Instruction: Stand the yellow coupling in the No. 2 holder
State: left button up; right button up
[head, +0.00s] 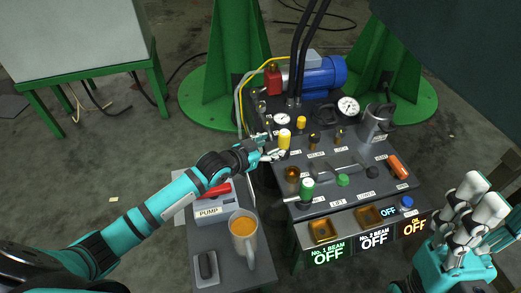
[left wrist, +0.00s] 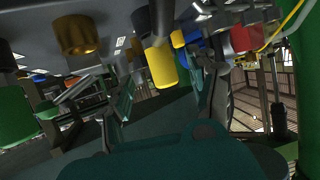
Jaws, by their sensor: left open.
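A yellow cylinder (head: 284,137), which looks like the coupling, stands upright at the left side of the dark console. My left gripper (head: 275,154) is open at its lower part. In the left wrist view the yellow cylinder (left wrist: 161,65) shows between the dark, spread fingers, and I cannot tell whether they touch it. A smaller yellow piece (head: 301,122) stands behind it.
A mug (head: 244,238) and a PUMP box (head: 213,207) stand on the left side table. A blue motor (head: 323,76) and hoses stand behind.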

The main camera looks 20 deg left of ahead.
pick_arm(q)
jog(key=shift+v, duration=2.3)
